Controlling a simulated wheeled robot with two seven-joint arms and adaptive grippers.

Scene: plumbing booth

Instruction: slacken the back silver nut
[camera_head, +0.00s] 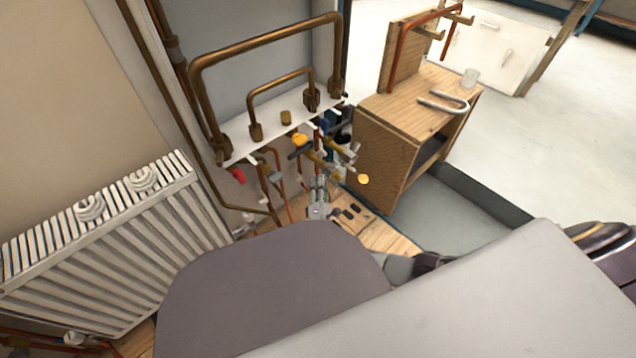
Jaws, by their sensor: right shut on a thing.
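The low pipework (300,165) stands below a white shelf, with copper pipes, brass fittings and several valves with coloured handles. My right gripper (319,192) shows small and grey among the lower fittings, at the wooden base. It is shut on a small silver fitting there. The fitting is mostly covered by the fingers, and I cannot tell for certain that it is the back silver nut. My own large grey arm parts fill the lower middle and hide what lies below. My left gripper is not in view.
Thick copper pipe loops (265,38) rise from the white shelf (271,133). A white radiator (120,235) stands at the left. The floor beyond is open.

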